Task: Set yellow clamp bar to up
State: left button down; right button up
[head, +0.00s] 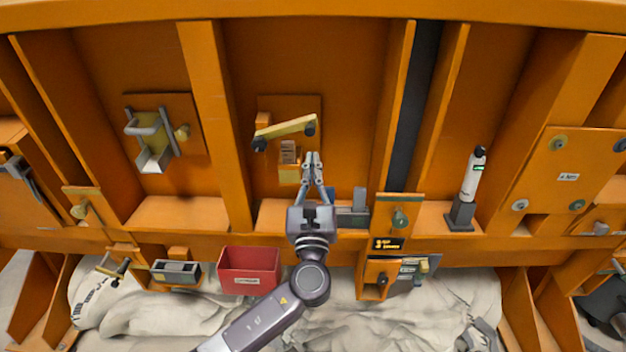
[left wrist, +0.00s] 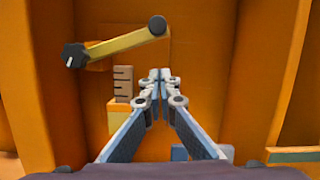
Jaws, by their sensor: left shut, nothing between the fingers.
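The yellow clamp bar (head: 285,129) is on an orange back plate in the middle bay. It lies slanted, near horizontal, with its right end higher. In the left wrist view the bar (left wrist: 118,45) has a black knob (left wrist: 73,55) at its lower left end and a dark round piece at its upper right end. My left gripper (head: 312,156) is shut and empty, just below the bar's right end and apart from it in the picture. Its closed fingertips (left wrist: 160,76) show below and right of the bar in the left wrist view. My right gripper is not in view.
A small notched block (left wrist: 123,84) stands below the bar, left of my fingers. Orange ribs (head: 217,120) flank the bay. A red bin (head: 249,268) hangs below left. A white cylinder (head: 473,178) stands on the ledge at right. Pale sandbags or cloth lie underneath.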

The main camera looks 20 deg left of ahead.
pick_arm(q)
jog(key=r, duration=0.1)
jog(key=r+p, duration=0.2)
jog(key=r, duration=0.1)
jog(key=shift+s+a, duration=0.2)
jog(key=shift+s, duration=0.1)
